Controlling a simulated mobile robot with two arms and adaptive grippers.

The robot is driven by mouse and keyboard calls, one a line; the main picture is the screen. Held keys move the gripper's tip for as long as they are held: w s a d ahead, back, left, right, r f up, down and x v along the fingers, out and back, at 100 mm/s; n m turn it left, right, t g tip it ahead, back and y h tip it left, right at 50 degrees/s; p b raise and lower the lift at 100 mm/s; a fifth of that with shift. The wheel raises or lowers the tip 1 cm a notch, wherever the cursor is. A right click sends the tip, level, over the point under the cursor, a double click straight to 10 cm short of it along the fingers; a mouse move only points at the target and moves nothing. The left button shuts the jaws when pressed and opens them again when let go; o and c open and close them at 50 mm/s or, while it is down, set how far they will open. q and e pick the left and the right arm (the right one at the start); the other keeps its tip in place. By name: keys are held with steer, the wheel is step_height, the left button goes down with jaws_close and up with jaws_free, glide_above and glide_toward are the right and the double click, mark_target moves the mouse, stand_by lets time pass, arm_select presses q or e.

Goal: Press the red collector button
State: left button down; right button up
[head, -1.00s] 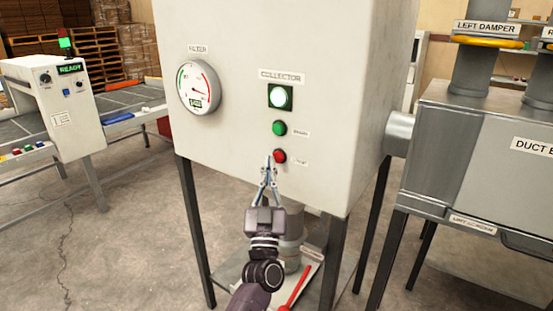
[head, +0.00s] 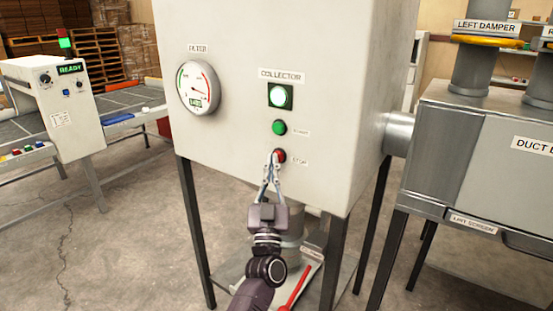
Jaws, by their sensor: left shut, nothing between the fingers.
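The red collector button (head: 281,156), labelled STOP, is on the front of the white collector cabinet (head: 235,130). A green button (head: 279,128) sits above it, and a square lamp (head: 280,96) above that glows bright green-white under the COLLECTOR label. My left gripper (head: 275,157) is shut and empty, its fingertips over the left part of the red button. I cannot tell whether the tips touch it or whether the button is pushed in. My right gripper is not in view.
A round FILTER gauge (head: 199,87) is on the cabinet's left. A grey duct box (head: 480,150) stands to the right. A machine with a READY display (head: 70,68) is at the left. A red-handled item (head: 297,286) lies below the cabinet.

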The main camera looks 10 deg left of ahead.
arm_select(q)
steer(key=shift+w+d, duration=0.1)
steer(key=shift+w, duration=0.2)
steer(key=shift+s, duration=0.1)
stand_by(0.5)
steer(key=shift+s+a+p, duration=0.3)
steer(key=shift+s+p, duration=0.25)
steer(key=shift+s, duration=0.25)
steer(key=s+p, duration=0.1)
steer(key=s+a+p, duration=0.1)
steer(key=s, duration=0.1)
steer(key=s+p, duration=0.1)
steer(key=shift+s+a, duration=0.35)
